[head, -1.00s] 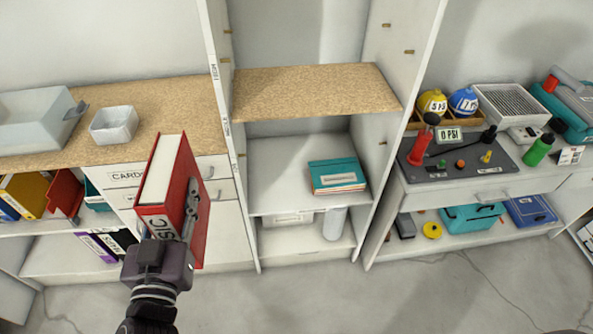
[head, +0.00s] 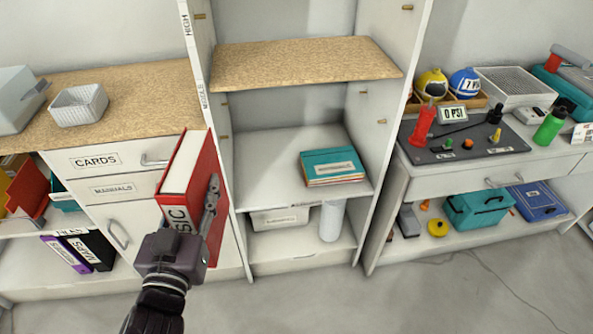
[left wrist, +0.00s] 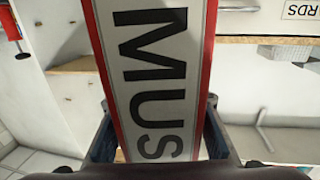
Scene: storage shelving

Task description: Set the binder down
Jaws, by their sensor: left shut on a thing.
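A red binder (head: 205,180) with a white label is held upright in the air in front of the drawer unit and the left post of the open shelving. My left gripper (head: 198,215) is shut on it near its lower part. In the left wrist view the binder's spine (left wrist: 155,75) fills the middle, its label reading "MUS", with a gripper finger on each side. The fingertips are partly hidden behind the binder. My right gripper is not in view.
The shelving's wooden shelf (head: 300,62) is bare. The white shelf below (head: 262,175) holds teal folders (head: 333,166) at right, with free room at left. A white basket (head: 79,104) stands on the left counter. A control panel (head: 465,135) is at right.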

